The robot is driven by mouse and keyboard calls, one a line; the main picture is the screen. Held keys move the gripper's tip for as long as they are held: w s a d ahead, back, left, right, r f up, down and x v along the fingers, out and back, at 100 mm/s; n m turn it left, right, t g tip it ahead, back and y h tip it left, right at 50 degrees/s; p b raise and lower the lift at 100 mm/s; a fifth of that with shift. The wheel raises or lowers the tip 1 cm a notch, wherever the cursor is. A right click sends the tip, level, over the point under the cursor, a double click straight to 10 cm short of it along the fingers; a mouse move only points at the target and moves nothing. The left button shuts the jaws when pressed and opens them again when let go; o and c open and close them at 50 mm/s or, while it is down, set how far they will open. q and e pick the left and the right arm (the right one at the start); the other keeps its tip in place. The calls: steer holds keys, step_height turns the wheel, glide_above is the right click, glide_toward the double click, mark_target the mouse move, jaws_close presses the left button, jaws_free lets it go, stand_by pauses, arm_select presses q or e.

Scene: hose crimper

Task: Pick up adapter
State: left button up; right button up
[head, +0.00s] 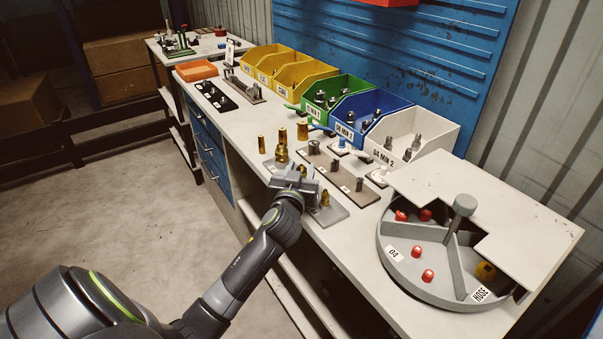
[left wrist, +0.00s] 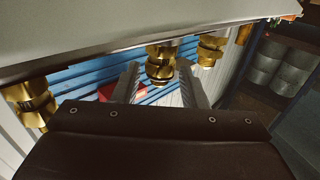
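Brass threaded adapters stand in a row on a grey plate (head: 331,215) near the bench's front edge. One adapter (head: 282,153) shows just past my left gripper (head: 298,180), and another adapter (head: 325,199) stands to its right. In the left wrist view, which looks upside down, my left gripper (left wrist: 158,82) has its fingers apart. A brass adapter (left wrist: 161,64) shows in the gap between them; I cannot tell whether they touch it. Other brass adapters show at the left (left wrist: 30,103) and right (left wrist: 210,50). My right gripper is not in view.
Plain brass cylinders (head: 302,131) stand behind the adapters. A brown strip (head: 340,180) with metal parts lies close to the right. Green (head: 322,100), blue (head: 371,116) and white bins (head: 411,136) line the back. A round divided tray (head: 403,231) is at the right.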

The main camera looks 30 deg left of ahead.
arm_select(q)
steer(key=shift+w+a, duration=0.2)
steer(key=shift+w, duration=0.35)
steer(key=shift+c, duration=0.3)
steer(key=c, duration=0.7)
steer(key=shift+c, duration=0.3)
steer(key=shift+r, duration=0.1)
